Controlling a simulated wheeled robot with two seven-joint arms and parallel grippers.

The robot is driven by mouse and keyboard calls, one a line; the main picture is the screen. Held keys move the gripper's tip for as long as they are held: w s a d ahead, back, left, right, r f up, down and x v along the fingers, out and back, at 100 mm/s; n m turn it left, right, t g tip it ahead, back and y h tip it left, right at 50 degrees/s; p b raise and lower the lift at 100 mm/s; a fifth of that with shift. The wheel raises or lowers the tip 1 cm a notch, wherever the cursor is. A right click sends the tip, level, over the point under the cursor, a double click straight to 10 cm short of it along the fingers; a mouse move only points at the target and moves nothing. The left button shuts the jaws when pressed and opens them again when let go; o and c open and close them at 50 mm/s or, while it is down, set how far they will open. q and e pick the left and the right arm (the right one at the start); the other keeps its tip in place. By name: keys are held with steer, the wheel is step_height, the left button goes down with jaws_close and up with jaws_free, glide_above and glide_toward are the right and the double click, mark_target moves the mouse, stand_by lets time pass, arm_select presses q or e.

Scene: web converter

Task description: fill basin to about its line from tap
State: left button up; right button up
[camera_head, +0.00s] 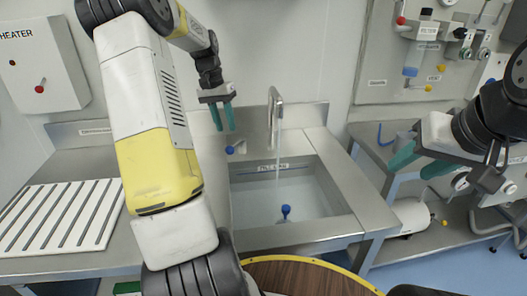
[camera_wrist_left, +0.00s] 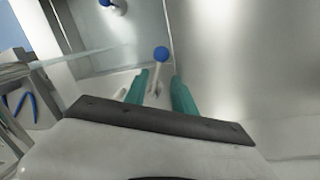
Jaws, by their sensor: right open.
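The steel basin (camera_head: 350,212) is set in the counter, with a fill-line label (camera_head: 273,167) on its back wall. The curved tap (camera_head: 276,95) stands behind it, and a thin water stream (camera_head: 278,146) falls into the basin. The exact water level against the line is hard to tell. A blue-knobbed lever (camera_head: 231,150) sits left of the tap; its knob also shows in the left wrist view (camera_wrist_left: 161,54). My left gripper (camera_head: 224,127) is open and empty above the lever, apart from the knob. My right gripper (camera_head: 420,164) is open and empty, right of the basin.
A blue-topped piece (camera_head: 286,211) stands in the basin. A ribbed drainboard (camera_head: 58,215) lies on the left counter, below a heater box (camera_head: 42,66). A round brown table (camera_head: 305,279) with a yellow rim is in front. Shelving and a valve panel (camera_head: 378,36) are at right.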

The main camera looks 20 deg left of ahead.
stand_by(0.5)
arm_select(q)
steer(key=shift+s+d, duration=0.2)
steer(key=shift+s, duration=0.1)
steer(key=f, duration=0.3)
steer(key=d+f, duration=0.1)
steer(key=f, duration=0.3)
steer(key=shift+d+f, duration=0.2)
steer(key=shift+f, duration=0.05)
jaws_close()
stand_by(1.2)
